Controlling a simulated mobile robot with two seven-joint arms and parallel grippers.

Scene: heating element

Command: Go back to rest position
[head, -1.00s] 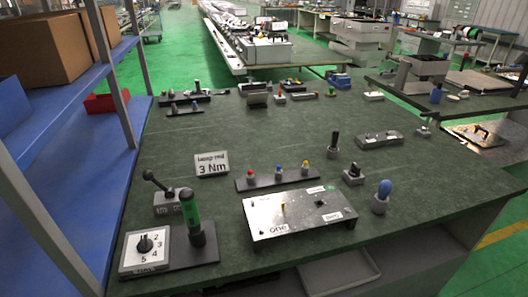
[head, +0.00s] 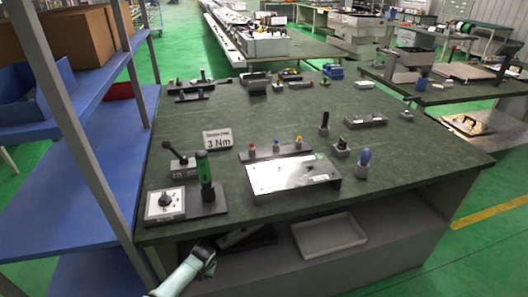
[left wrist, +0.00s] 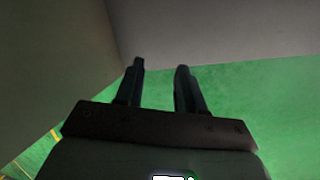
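My left gripper (left wrist: 160,68) shows in the left wrist view with its two fingers apart and nothing between them. It points at a plain grey surface and the green floor. In the head view my left arm (head: 190,270) comes in at the bottom, below the front edge of the workbench (head: 400,180); its fingers cannot be made out there. My right gripper is in neither view.
A grey tray (head: 330,236) lies beneath. Blue shelving (head: 90,150) stands left.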

